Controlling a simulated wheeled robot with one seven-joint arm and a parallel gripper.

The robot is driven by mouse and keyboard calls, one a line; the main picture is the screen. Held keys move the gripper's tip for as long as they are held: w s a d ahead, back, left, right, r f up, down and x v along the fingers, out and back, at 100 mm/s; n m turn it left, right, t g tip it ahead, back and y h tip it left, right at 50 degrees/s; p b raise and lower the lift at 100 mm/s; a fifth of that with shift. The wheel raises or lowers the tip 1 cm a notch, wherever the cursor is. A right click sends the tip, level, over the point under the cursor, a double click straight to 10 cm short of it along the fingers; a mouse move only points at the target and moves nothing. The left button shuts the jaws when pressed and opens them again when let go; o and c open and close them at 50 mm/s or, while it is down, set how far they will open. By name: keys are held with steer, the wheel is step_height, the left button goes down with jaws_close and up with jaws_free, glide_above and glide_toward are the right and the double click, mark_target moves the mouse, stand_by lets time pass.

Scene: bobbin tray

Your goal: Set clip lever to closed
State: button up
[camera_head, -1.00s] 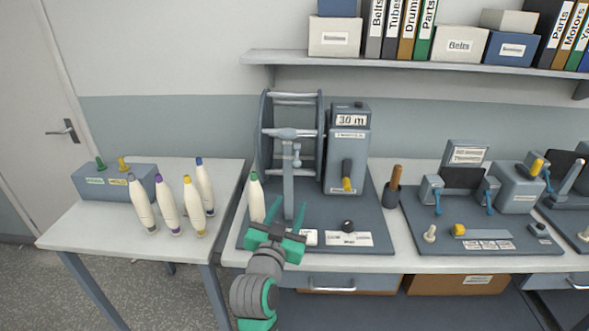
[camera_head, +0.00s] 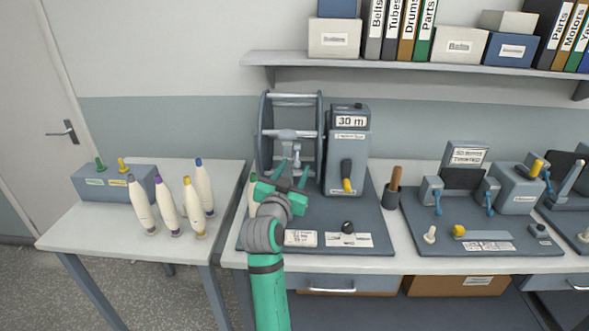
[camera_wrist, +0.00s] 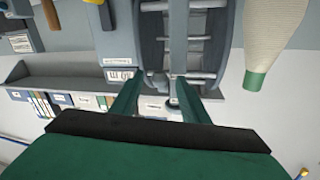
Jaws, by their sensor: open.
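My gripper (camera_head: 291,172) is open and empty in front of the grey reel machine (camera_head: 264,130). It also shows in the wrist view (camera_wrist: 158,92), its two green fingers spread towards the reel. A grey post with a rounded head (camera_head: 287,135) and a small side knob stands before the reel; my gripper hides its lower part. In the wrist view the post (camera_wrist: 178,35) runs down between the fingers; contact cannot be told. No part is legibly marked as the clip lever. A black knob (camera_head: 347,226) sits on a labelled plate at the board's front.
A counter box (camera_head: 350,120) reading 30 m, with a yellow-tipped crank (camera_head: 347,184), stands right of the reel. A green-tipped cone (camera_head: 252,190) is close on the left. Several cones (camera_head: 168,208) stand on the left table. A wooden-handled tool (camera_head: 396,180) stands in a dark cup.

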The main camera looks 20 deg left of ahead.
steer(key=shift+w, duration=0.5)
steer(key=c, duration=1)
